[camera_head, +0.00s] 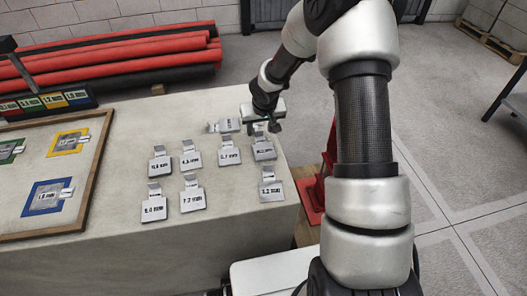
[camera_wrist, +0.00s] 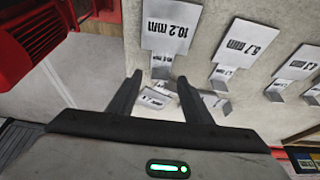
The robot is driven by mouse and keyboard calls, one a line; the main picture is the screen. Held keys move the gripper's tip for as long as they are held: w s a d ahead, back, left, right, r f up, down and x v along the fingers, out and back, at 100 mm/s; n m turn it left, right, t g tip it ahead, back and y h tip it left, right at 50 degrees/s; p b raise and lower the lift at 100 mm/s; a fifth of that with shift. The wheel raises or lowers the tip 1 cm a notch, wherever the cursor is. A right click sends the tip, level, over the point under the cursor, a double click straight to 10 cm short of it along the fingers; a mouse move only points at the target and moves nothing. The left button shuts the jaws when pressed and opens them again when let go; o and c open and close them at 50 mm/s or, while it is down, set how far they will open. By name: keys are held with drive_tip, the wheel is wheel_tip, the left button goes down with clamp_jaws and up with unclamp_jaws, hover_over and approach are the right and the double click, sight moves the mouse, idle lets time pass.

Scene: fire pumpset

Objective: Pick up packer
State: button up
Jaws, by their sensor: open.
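The packers are flat grey metal plates with white thickness labels and narrow tabs. My gripper (camera_head: 262,124) is over the back right of the group in the head view. In the wrist view my gripper (camera_wrist: 160,80) is open, fingers apart, with nothing clamped. The packer labelled 10.2 mm (camera_wrist: 168,36) is just ahead of the fingertips, its tab pointing between them; in the head view this packer (camera_head: 264,151) lies just in front of the gripper. A packer labelled 8.7 mm (camera_wrist: 243,48) lies beside it. I cannot tell whether the fingers touch anything.
Several other packers lie on the pale table (camera_head: 110,268), including one at the front right (camera_head: 271,189) and one behind (camera_head: 222,126). A wood-framed board (camera_head: 98,170) with coloured squares is at left. Red pipes (camera_head: 120,60) lie behind. A red stand (camera_head: 312,195) is right of the table.

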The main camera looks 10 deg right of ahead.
drive_tip(key=shift+x, duration=1.1)
clamp_jaws()
drive_tip(key=shift+r, duration=0.1)
